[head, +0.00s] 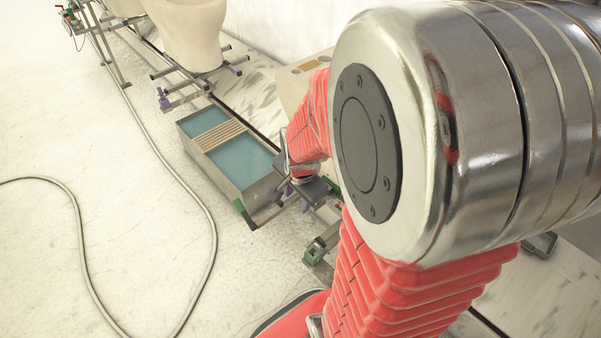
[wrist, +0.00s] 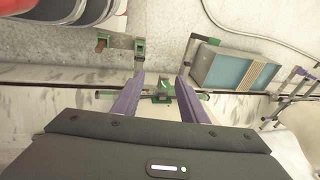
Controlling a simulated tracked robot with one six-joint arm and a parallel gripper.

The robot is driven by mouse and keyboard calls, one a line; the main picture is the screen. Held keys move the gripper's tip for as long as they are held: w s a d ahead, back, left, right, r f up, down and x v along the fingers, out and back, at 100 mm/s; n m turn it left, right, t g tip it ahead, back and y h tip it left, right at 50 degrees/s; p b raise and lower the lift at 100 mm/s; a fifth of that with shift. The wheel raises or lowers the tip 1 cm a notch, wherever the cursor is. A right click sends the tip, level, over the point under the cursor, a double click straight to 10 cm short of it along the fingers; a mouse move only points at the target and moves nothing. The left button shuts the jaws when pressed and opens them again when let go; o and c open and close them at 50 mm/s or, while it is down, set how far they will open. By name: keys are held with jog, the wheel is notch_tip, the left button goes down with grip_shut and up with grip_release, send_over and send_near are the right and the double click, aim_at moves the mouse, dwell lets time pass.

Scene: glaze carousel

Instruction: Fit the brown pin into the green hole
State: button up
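My gripper (wrist: 160,76) is open, its two purple fingers spread apart in the wrist view with nothing clearly held between them. In the head view my gripper (head: 292,197) is small and partly hidden by my own arm, beside the right end of a basin. In the wrist view a fixture with green parts (wrist: 161,91) shows between the fingers, apparently beyond them. Another frame with a green block (wrist: 139,47) lies farther up, with a small brownish piece at its left end. I cannot make out a brown pin or a green hole for certain.
A grey basin (head: 239,183) holds blue liquid, with wooden slats (head: 218,135) across it; the basin also shows in the wrist view (wrist: 204,66). A large cream vessel (head: 190,35) stands behind on a metal frame. A hose (head: 160,160) loops over the open floor at left.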

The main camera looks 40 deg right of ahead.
jog(key=s+d+f+m+g, duration=0.1)
jog(key=s+d+f+m, duration=0.2)
jog(key=f+m, duration=0.3)
jog(key=s+d+f+m+g, duration=0.1)
jog(key=s+d+f+m, duration=0.2)
jog(key=s+f+m, duration=0.3)
jog(key=s+d+f+m+y, duration=0.1)
jog(key=s+d+f+m, duration=0.2)
jog(key=f, duration=1.1)
jog(key=shift+s+d+f+m+g, duration=0.1)
jog(key=shift+s+f+m+g, duration=0.1)
jog(key=shift+s+m, duration=0.55)
jog(key=shift+s+d+f+m+g, duration=0.1)
jog(key=shift+s+f+m+g, duration=0.1)
jog(key=shift+s+m, duration=0.55)
jog(key=shift+w, duration=0.25)
jog(key=shift+f, duration=4.25)
jog(key=shift+f, duration=0.1)
jog(key=shift+d+f, duration=0.1)
jog(key=shift+f, duration=2.4)
jog(key=shift+c, duration=0.5)
grip_shut()
